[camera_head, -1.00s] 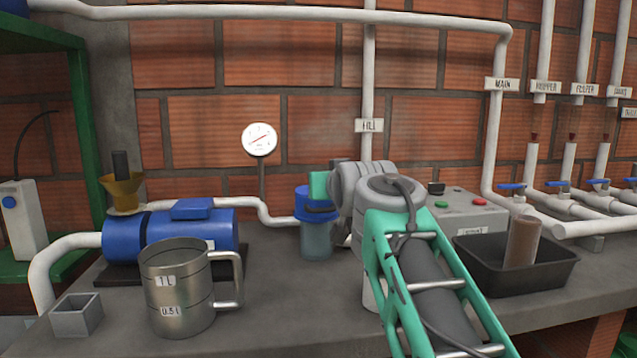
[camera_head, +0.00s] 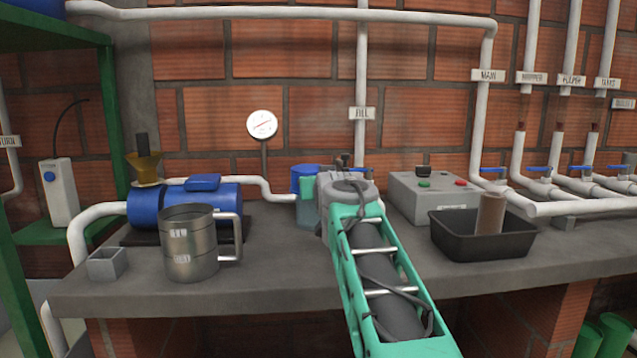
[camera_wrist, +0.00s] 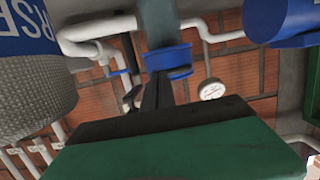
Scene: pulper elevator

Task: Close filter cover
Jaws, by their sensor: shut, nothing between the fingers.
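The filter (camera_head: 306,212), a bluish see-through cup, stands on the bench behind my arm in the head view. Its blue cover (camera_head: 303,178) is at its top. My green hand partly hides both, so I cannot tell how the cover sits. In the wrist view, the black fingers of my gripper (camera_wrist: 158,82) are together and empty. In the head view my fingertips are hidden behind my arm.
A metal jug (camera_head: 187,262) and a blue pump (camera_head: 150,206) stand to the left. A control box (camera_head: 405,196) and a black tray (camera_head: 455,240) holding a brown cylinder (camera_head: 490,212) are to the right. The front middle of the bench (camera_head: 280,275) is clear.

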